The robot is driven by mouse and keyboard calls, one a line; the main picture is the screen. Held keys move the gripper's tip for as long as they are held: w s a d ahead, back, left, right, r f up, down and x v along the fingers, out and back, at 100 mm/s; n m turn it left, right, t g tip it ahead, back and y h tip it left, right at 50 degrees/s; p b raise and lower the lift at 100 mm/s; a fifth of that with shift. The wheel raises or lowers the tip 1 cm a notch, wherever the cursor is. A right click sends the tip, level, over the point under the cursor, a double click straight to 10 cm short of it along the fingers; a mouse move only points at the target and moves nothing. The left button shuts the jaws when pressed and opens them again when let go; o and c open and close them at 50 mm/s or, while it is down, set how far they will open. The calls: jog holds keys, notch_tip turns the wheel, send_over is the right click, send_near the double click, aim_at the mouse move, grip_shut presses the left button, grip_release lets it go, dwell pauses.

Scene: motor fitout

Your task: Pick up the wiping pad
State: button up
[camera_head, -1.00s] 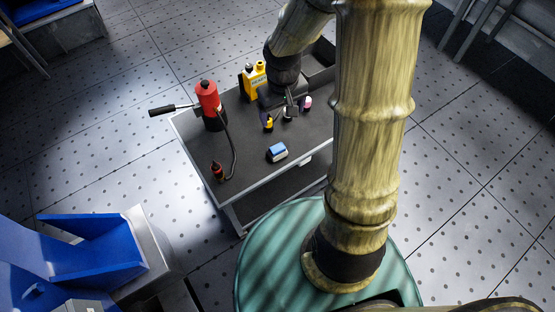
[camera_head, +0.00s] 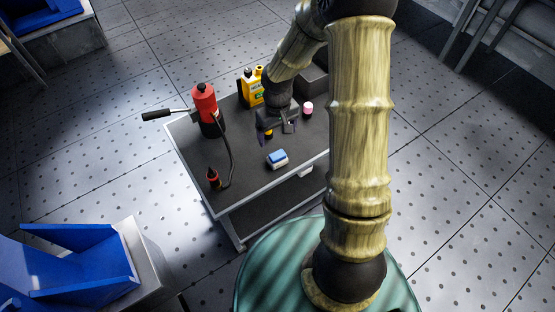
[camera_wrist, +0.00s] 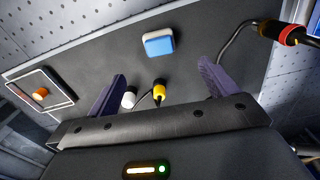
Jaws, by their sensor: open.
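The wiping pad (camera_head: 277,159), a small block with a blue top and white lower part, lies on the dark top of the cart (camera_head: 215,180), near its front edge. My gripper (camera_head: 277,136) is open and empty above the cart, behind the pad and apart from it. In the wrist view, the pad (camera_wrist: 158,43) shows past the two purple fingertips of my gripper (camera_wrist: 162,72), roughly between them sideways. Nothing hides the pad in either view.
A red bottle-like tool with a black handle (camera_head: 205,105) and a hose stand at the cart's left. A yellow bottle (camera_head: 251,90) stands at the back. A pink-capped item (camera_head: 307,109) and a yellow-tipped item (camera_wrist: 159,90) are near my gripper.

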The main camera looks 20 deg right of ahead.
aim_at(278, 155)
notch_tip(278, 155, down, 8)
jog(key=shift+f+b, duration=0.1)
jog(key=shift+b, duration=0.6)
jog(key=f, duration=0.3)
jog(key=f+b, duration=0.1)
jog(key=f, duration=0.1)
jog(key=shift+w+d, duration=0.1)
jog(key=shift+w, duration=0.2)
jog(key=c, duration=1.1)
